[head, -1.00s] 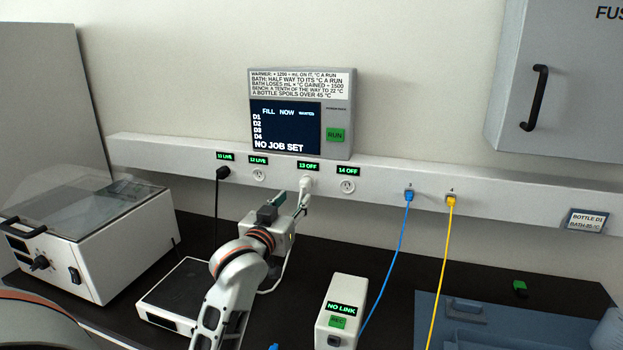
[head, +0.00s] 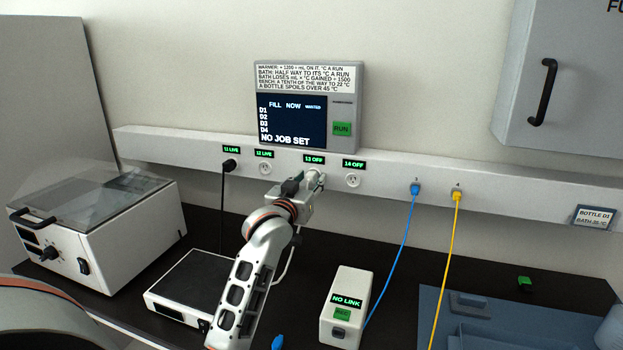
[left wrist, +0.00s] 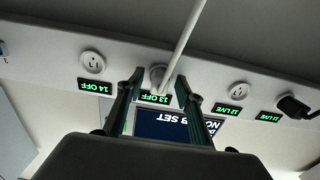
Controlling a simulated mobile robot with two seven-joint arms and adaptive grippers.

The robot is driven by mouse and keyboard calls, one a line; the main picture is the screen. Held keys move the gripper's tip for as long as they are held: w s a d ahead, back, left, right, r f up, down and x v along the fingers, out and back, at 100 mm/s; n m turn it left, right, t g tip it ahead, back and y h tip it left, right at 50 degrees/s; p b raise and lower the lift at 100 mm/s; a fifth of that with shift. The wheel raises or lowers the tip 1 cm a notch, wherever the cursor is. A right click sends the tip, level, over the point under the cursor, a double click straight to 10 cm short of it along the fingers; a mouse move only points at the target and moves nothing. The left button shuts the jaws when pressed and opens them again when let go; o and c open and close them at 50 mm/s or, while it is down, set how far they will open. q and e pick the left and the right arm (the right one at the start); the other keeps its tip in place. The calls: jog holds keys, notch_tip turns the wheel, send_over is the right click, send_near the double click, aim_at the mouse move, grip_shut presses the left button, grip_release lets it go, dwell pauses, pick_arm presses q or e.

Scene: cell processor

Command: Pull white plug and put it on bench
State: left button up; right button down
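The white plug (head: 315,176) sits in the wall socket labelled 13 OFF, and its white cable (head: 287,262) hangs down to the bench. In the upside-down left wrist view the plug (left wrist: 158,74) shows between the fingertips, with the white cable (left wrist: 186,38) running up out of the picture. My left gripper (head: 309,187) is right in front of the plug. In the wrist view its two fingers (left wrist: 160,77) are apart, one on each side of the plug, with visible gaps. The dark bench (head: 235,226) lies below. My right gripper is not in view.
A black plug (head: 229,165) is in socket 11. Sockets 12 (head: 265,169) and 14 (head: 353,181) are empty. Blue (head: 404,245) and yellow (head: 447,260) cables hang at right. A flat white-and-black device (head: 190,285) and a NO LINK box (head: 346,305) stand on the bench.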

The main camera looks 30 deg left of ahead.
pick_arm(q)
grip_shut()
dwell(0.3)
jog(key=shift+v, duration=1.3)
